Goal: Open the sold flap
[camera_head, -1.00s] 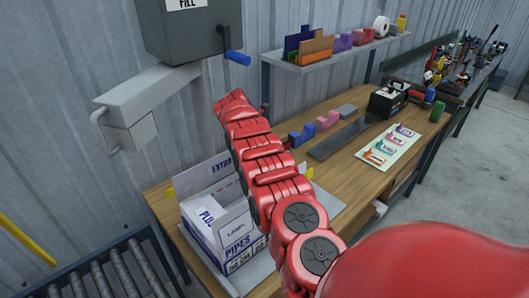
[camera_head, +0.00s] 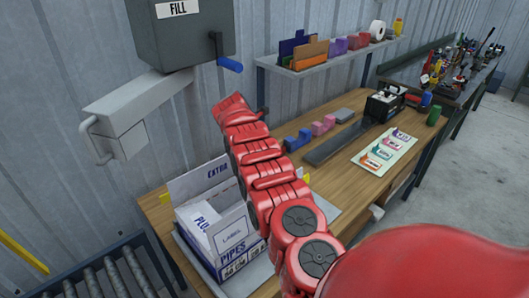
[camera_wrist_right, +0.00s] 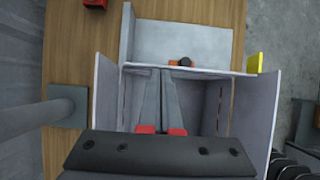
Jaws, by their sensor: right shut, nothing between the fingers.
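An open carton (camera_head: 231,240) with printed flaps stands at the near left end of the wooden bench. My red arm crosses the head view and hides part of the carton and the right gripper. My left gripper is out of view.
A grey box marked FILL (camera_head: 180,35) with a blue handle hangs above the bench. A roller conveyor (camera_head: 115,272) lies at the lower left.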

